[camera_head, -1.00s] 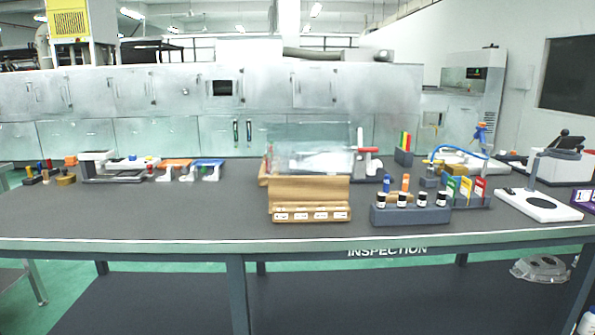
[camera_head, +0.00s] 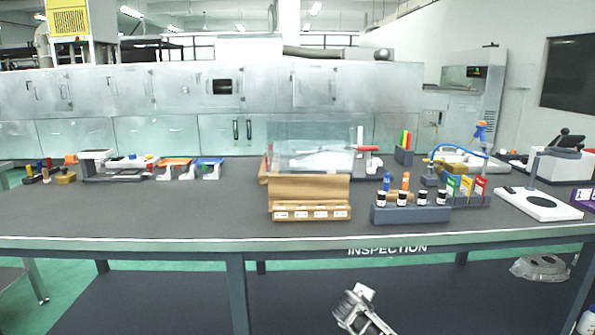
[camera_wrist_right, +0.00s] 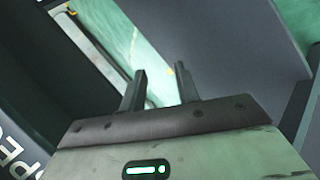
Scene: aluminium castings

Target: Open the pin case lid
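The pin case (camera_head: 310,190) is a light wooden box with a row of labels along its front. It sits near the front edge of the table, at the middle of the head view. Its clear lid (camera_head: 310,145) shows above the wood; I cannot tell for sure whether it is shut. My right gripper (camera_head: 360,292) is at the bottom of the head view, below the table edge and apart from the case. In the right wrist view my right gripper (camera_wrist_right: 160,80) has its two fingers apart with nothing between them. My left gripper is not in view.
The table's front edge (camera_head: 180,245) lies between my right gripper and the case. A grey block with several small bottles (camera_head: 411,214) stands close to the case's right. A white stand (camera_head: 540,205) is farther right.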

